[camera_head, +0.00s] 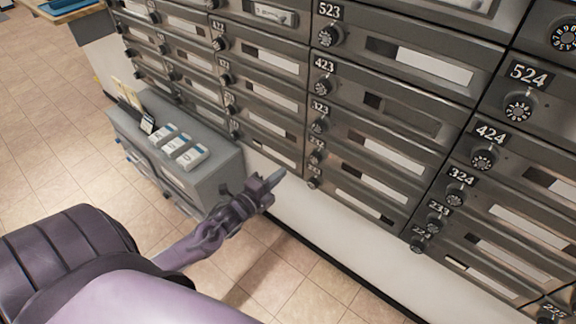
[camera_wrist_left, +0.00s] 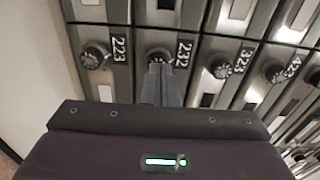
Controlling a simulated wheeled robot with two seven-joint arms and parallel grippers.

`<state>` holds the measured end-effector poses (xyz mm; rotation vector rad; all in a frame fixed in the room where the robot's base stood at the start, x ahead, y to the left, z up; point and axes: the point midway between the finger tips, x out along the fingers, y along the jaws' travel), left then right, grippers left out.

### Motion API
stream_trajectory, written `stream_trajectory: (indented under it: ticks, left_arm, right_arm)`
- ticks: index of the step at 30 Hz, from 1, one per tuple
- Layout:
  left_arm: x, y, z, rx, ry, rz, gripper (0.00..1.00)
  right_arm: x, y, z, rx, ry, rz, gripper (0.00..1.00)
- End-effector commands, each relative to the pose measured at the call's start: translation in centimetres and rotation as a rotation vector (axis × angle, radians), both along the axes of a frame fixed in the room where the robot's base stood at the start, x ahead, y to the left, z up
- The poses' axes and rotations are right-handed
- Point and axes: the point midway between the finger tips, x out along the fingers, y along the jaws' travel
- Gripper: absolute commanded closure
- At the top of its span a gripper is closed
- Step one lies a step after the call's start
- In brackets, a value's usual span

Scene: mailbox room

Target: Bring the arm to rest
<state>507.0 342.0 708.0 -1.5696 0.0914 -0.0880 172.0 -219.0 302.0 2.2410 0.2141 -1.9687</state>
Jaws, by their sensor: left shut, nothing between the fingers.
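My left gripper (camera_head: 276,178) reaches in from the lower left in the head view, with its fingers pointing at the lower rows of the mailbox wall (camera_head: 345,210). Its fingers are together with nothing between them. In the left wrist view the shut fingers (camera_wrist_left: 160,84) are in front of the dial of box 232 (camera_wrist_left: 160,57). I cannot tell whether they touch it. The dial of box 223 (camera_wrist_left: 94,57) is to their left and the dial of box 323 (camera_wrist_left: 219,68) to their right. My right gripper is in neither view.
A low grey cabinet (camera_head: 215,175) stands against the mailboxes, left of my left gripper, with small white boxes (camera_head: 192,157) and a dark card holder (camera_head: 130,110) on top. A wooden-edged counter (camera_head: 62,14) is at the top left. Tiled floor (camera_head: 40,150) is open at the left.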

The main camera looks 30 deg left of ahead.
Motion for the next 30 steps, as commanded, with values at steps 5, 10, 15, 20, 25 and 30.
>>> stream_trajectory:
  ticks: [5, 10, 15, 20, 25, 30]
  left_arm:
    - [-2.3, 0.2, 0.0, 0.0, 0.002, -0.001, 1.0]
    - [-3.0, 0.2, 0.0, 0.001, 0.0, -0.001, 1.0]
    - [-3.0, 0.3, -0.1, -0.002, 0.002, 0.0, 1.0]
    - [-3.9, 1.0, -3.7, -0.088, 0.111, 0.05, 1.0]
    - [-8.3, 1.7, -13.8, -0.343, 0.405, 0.211, 1.0]
    - [-16.3, -0.3, -24.1, -0.62, 0.722, 0.434, 1.0]
  right_arm:
    - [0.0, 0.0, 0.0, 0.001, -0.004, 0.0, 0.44]
    - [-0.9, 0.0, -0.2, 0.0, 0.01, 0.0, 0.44]
    - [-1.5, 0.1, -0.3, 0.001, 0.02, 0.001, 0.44]
    - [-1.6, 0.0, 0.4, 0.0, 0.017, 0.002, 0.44]
    - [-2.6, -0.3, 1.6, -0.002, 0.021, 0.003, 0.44]
    - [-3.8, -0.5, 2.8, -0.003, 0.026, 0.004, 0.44]
